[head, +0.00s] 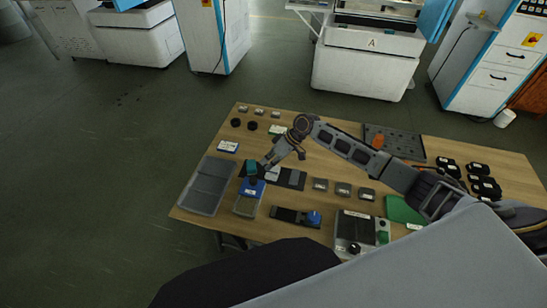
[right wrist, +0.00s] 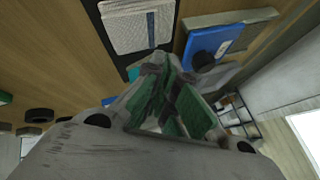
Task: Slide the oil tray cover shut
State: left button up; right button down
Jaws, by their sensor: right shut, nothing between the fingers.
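A small blue tray with a grey, flat sliding part (head: 246,205) lies on the table near its front left, and I take it for the oil tray and its cover. Its blue end is at the back, by my right gripper (head: 252,173). In the right wrist view the blue tray (right wrist: 203,42) is just beyond the fingertips (right wrist: 172,85). My right gripper is shut and empty, its green-padded fingers together. Whether the fingertips touch the tray I cannot tell. The gripper hides part of the blue end. My left gripper is not in view.
A grey flat case (head: 207,184) lies left of the tray. A dark plate with a pale block (head: 290,179) lies close on its right. A dark holder with a blue knob (head: 297,217) and a control box (head: 360,229) stand further right. Bare wood separates them.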

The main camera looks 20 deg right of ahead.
aim_at(253, 182)
jog(key=shift+s+a+f+p, duration=0.2)
jog(key=shift+a, duration=0.35)
jog(key=shift+s+a+f+p, duration=0.15)
jog(key=shift+s+a, duration=0.05)
jog(key=shift+a, duration=0.35)
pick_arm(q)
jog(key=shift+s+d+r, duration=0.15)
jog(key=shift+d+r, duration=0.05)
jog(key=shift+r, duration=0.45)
pick_arm(e)
jog(key=shift+s+a, duration=0.55)
jog(key=shift+a, duration=0.35)
pick_arm(q)
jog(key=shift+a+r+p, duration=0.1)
jog(key=shift+p, duration=0.25)
pick_arm(e)
jog(key=shift+s+a, duration=0.1)
